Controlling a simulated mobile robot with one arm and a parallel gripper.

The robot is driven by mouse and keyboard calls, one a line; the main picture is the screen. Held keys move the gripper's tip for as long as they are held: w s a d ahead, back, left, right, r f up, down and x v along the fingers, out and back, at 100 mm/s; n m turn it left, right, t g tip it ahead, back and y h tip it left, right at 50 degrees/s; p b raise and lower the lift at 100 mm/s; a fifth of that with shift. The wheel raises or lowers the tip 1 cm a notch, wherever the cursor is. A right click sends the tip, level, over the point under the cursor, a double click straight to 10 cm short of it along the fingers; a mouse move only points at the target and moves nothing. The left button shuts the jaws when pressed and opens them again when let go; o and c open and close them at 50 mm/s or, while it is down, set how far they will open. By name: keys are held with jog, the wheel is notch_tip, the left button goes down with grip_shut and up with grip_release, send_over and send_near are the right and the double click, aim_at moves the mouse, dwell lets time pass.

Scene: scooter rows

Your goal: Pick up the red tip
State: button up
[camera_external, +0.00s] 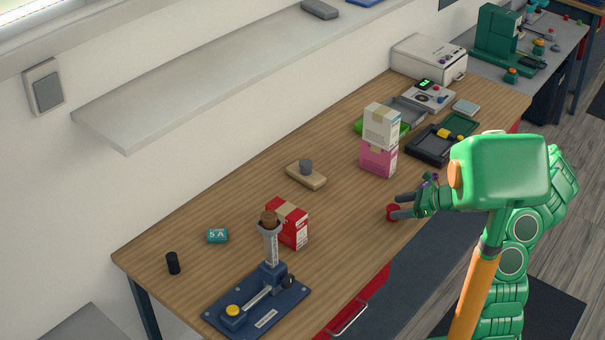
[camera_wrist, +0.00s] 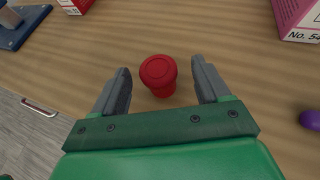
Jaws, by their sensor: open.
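The red tip (camera_external: 392,213) is a small red cylinder standing upright on the wooden bench near its front edge. In the wrist view the red tip (camera_wrist: 158,75) stands between the two grey fingers, toward their ends, with a gap on each side. My gripper (camera_external: 400,206) is open and low over the bench, reaching in from the right. In the wrist view my gripper (camera_wrist: 163,82) shows both fingers apart and nothing held. In the external view a finger partly covers the tip.
A pink box (camera_external: 378,158) with a white box (camera_external: 381,126) on top stands behind my gripper. A purple object (camera_wrist: 310,120) lies to the right in the wrist view. A red box (camera_external: 289,224) and a blue press stand (camera_external: 262,300) are to the left. Bench between is clear.

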aim_at(388, 206)
jog(key=shift+x, duration=2.3)
jog(key=shift+s+f, duration=0.15)
jog(key=shift+c, duration=0.2)
jog(key=c, duration=1)
jog(key=shift+c, duration=0.2)
jog(key=shift+r, duration=0.75)
jog(key=s+d+r, duration=0.3)
jog(key=s+r, duration=0.8)
jog(key=s, duration=0.2)
jog(key=shift+s+r, duration=0.25)
jog(key=shift+s, duration=0.05)
